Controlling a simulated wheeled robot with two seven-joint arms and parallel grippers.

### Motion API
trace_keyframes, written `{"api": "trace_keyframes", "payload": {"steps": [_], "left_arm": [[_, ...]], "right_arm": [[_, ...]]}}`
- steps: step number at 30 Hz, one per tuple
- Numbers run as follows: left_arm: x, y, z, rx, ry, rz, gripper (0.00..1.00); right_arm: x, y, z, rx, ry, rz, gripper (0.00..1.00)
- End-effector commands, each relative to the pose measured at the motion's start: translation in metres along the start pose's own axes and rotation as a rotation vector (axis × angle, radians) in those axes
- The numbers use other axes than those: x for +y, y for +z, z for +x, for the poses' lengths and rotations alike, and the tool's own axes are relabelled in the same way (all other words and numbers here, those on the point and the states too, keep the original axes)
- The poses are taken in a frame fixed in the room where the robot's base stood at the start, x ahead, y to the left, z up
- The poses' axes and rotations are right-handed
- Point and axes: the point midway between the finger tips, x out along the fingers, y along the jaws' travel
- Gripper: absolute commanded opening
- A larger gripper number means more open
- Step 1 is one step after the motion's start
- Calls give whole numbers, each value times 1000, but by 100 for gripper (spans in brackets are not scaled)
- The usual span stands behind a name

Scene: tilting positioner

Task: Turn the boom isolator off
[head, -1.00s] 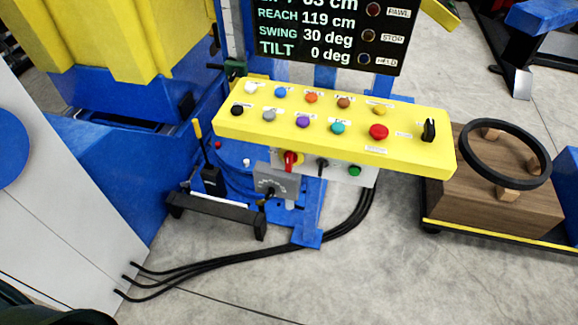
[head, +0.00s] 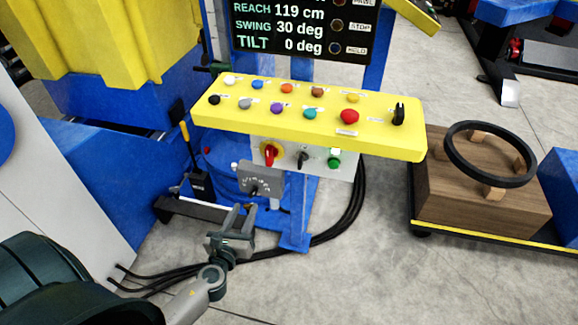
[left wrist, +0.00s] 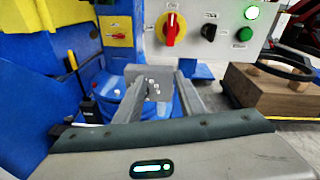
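A red rotary handle on a yellow disc (head: 270,154) sits on the light grey panel under the yellow console. It looks like the isolator, but its label is too small to read. In the left wrist view the red handle (left wrist: 170,29) points roughly upright, above and beyond the fingers. My left gripper (head: 236,218) is below and a little left of the handle, nearer to me and apart from it. Its two fingers stand apart in the left wrist view (left wrist: 160,82), with nothing held between them. My right gripper is not in view.
A black selector (left wrist: 209,31), a lit green lamp (left wrist: 251,12) and a green button (left wrist: 244,34) are right of the handle. A grey dial plate (head: 258,180) hangs below. The yellow console (head: 310,128) overhangs the panel. Black cables (head: 330,232) cross the floor.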

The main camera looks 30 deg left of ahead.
Motion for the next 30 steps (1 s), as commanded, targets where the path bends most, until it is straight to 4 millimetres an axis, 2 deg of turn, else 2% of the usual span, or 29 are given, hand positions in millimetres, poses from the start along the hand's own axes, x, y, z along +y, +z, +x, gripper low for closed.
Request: {"api": "trace_keyframes", "payload": {"steps": [1,3,6,20,26,30], "left_arm": [[-5,20,0,-47,-14,65,36],[-10,40,0,-93,-22,133,36],[-15,55,-1,-125,-27,182,36],[-16,58,1,-129,-28,189,36],[-16,60,15,-129,-28,188,36],[-17,63,33,-130,-28,188,36]], "right_arm": [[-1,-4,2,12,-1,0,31],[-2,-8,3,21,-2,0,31],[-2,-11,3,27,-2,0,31],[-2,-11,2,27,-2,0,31],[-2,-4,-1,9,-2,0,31],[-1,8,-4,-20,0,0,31]]}}
